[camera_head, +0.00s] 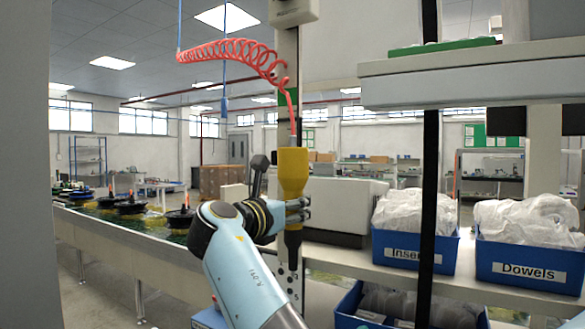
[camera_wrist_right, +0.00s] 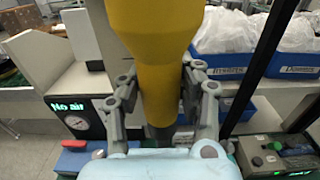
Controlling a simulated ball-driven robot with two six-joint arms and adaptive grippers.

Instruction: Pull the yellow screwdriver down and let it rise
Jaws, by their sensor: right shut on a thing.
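The yellow screwdriver (camera_head: 292,171) hangs upright in the middle of the head view, with a red coiled hose (camera_head: 232,50) running up from its top. Its lower part is dark. My right gripper (camera_head: 298,211) is shut around the screwdriver at its narrower lower section. In the right wrist view the yellow body (camera_wrist_right: 155,60) stands between the two fingers of the right gripper (camera_wrist_right: 160,95), one on each side. My left gripper is not in view.
Blue bins labelled Inserts (camera_head: 412,251) and Dowels (camera_head: 530,266) stand on the shelf at right. A dark upright post (camera_head: 428,150) is right of the screwdriver. A conveyor (camera_head: 125,230) with black hubs runs at left. A "No air" box (camera_wrist_right: 78,118) shows in the wrist view.

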